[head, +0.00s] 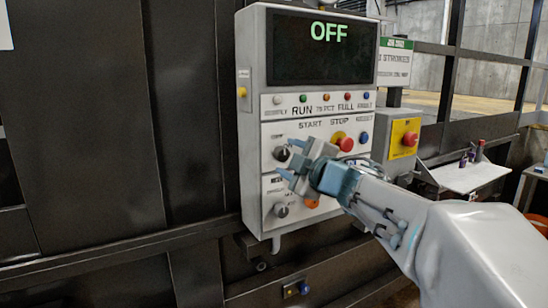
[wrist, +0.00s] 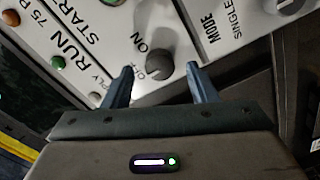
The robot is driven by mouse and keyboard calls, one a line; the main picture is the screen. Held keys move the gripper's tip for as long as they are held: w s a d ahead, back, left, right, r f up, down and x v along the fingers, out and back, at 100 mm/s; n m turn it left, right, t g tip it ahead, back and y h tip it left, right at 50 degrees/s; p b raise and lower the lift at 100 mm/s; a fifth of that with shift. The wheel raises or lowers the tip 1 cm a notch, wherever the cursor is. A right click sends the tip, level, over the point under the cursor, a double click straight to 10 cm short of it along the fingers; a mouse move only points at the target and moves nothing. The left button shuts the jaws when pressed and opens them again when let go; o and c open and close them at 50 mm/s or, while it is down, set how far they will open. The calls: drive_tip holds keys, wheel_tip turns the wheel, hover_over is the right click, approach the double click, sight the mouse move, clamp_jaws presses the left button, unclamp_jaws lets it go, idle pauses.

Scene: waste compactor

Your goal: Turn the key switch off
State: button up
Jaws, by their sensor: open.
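The key switch (head: 281,153) is a dark round knob on the left of the white control panel. In the wrist view the key switch (wrist: 157,66) sits beside ON and OFF labels; I cannot tell which way it points. My gripper (head: 287,160) is open in front of the panel, close to the key switch. In the wrist view the fingertips of my gripper (wrist: 160,70) stand one on each side of the knob, with gaps showing. Whether they reach level with it is unclear. The display screen (head: 322,47) reads OFF in green.
A mode knob (head: 281,210) sits below the key switch. A red stop button (head: 346,144) and an orange button (head: 312,202) lie near my wrist. A yellow box with a red button (head: 404,139) and a white shelf (head: 470,176) are to the right.

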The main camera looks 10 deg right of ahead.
drive_tip(key=v, duration=1.2)
drive_tip(key=s+d+f+m+g+h, duration=0.1)
drive_tip(key=d+f+m+g+h, duration=0.15)
drive_tip(key=f+m+h, duration=0.35)
drive_tip(key=d+f+m+g+h, duration=0.2)
drive_tip(key=f+m+g+h, duration=0.1)
drive_tip(key=f+m, duration=0.5)
drive_tip(key=s+a+f+m+g+y, duration=0.2)
drive_tip(key=s+a+f+g, duration=0.6)
drive_tip(key=s+f, duration=0.5)
drive_tip(key=shift+s+a+f+m+y, duration=0.3)
drive_tip(key=shift+a+f+y, duration=0.2)
drive_tip(key=shift+a+y, duration=0.15)
